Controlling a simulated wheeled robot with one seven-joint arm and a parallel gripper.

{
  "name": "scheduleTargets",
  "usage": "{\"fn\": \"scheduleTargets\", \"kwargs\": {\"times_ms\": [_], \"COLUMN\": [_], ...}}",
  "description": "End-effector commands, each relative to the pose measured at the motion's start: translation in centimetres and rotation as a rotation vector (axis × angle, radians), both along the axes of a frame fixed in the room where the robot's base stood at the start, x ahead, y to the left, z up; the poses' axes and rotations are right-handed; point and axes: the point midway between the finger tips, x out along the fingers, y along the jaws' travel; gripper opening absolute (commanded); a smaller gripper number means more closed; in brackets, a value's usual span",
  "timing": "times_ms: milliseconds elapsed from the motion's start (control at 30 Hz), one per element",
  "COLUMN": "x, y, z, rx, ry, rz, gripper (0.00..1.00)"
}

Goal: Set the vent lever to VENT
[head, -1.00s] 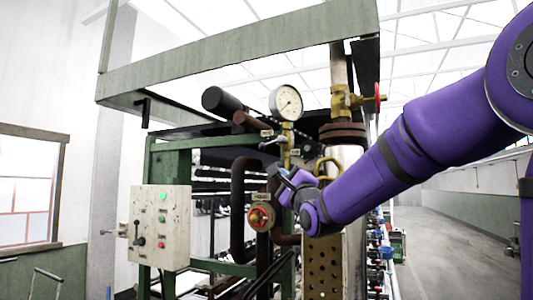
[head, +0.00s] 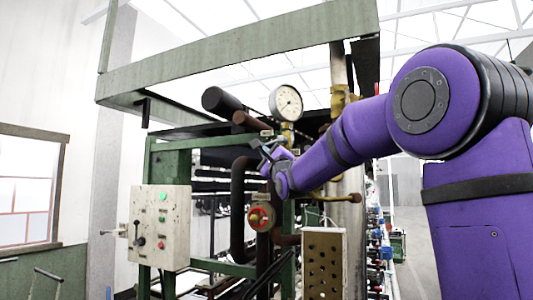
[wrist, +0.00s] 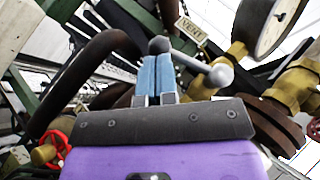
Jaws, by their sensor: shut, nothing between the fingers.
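The vent lever (wrist: 193,61) is a grey rod with a ball at each visible end, in the wrist view. It slants down to the right across the tips of my gripper's fingers, beside a small plate marked VENT (wrist: 190,29). My gripper (wrist: 158,62) is shut and empty, its blue fingers together right at the lever. I cannot tell whether they touch it. In the head view my gripper (head: 262,149) is just below the gauge, at a small label plate (head: 266,133); the lever is hard to make out there.
A round pressure gauge (head: 286,103) stands above my gripper. A red-rimmed valve (head: 261,218) is below it. Brass fittings (wrist: 295,88) and dark pipes (wrist: 95,62) crowd both sides. A control box (head: 160,227) with buttons is at left. The aisle at right is open.

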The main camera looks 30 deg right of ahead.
Motion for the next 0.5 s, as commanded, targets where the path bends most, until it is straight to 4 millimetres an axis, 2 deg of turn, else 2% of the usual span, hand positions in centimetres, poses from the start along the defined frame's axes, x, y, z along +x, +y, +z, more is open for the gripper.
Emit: {"fn": "scheduleTargets", "kwargs": {"times_ms": [167,500], "x": [0.75,0.81], "y": [-0.04,-0.01], "z": [0.46,0.49], "rx": [0.000,0.001], "ry": [0.001,-0.001], "rz": [0.000,0.000], "gripper": [0.00,0.00]}}
